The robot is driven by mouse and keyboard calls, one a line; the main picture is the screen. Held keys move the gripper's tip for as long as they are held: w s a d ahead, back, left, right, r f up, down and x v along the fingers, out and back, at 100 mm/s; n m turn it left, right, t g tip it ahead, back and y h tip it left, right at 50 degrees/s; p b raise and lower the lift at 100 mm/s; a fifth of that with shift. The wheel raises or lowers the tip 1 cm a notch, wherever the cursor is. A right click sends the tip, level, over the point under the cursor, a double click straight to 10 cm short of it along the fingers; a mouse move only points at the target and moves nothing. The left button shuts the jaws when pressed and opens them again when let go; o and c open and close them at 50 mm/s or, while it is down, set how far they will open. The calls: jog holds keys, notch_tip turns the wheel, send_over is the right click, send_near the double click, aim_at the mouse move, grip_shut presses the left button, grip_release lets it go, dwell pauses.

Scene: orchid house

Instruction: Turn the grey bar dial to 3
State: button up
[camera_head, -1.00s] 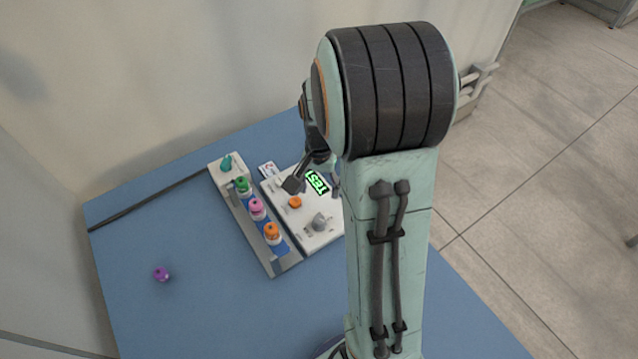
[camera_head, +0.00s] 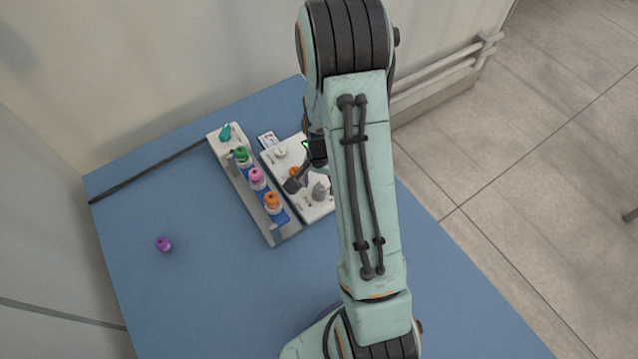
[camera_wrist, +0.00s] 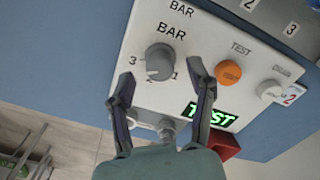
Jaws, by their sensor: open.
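The grey bar dial (camera_wrist: 160,62) sits on a white panel (camera_wrist: 205,50) under the word BAR, with a 3 on its left and a 1 at its lower right in the wrist view. In the head view the dial (camera_head: 320,192) is partly covered by my arm. My gripper (camera_wrist: 161,95) is open, its two fingers on either side just short of the dial, with nothing between them.
An orange TEST button (camera_wrist: 228,73) and a white DRAIN knob (camera_wrist: 270,91) are beside the dial. A green lit display (camera_wrist: 210,115) reads TEST. A rack (camera_head: 262,215) with several capped vials stands left of the panel. A purple cap (camera_head: 163,244) lies on the blue table (camera_head: 190,300).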

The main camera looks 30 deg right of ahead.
aim_at(319, 188)
jog(key=shift+f, duration=0.65)
grip_shut()
jog(key=shift+n, duration=0.7)
grip_release()
jog(key=shift+r, duration=0.1)
notch_tip(319, 188, up, 12)
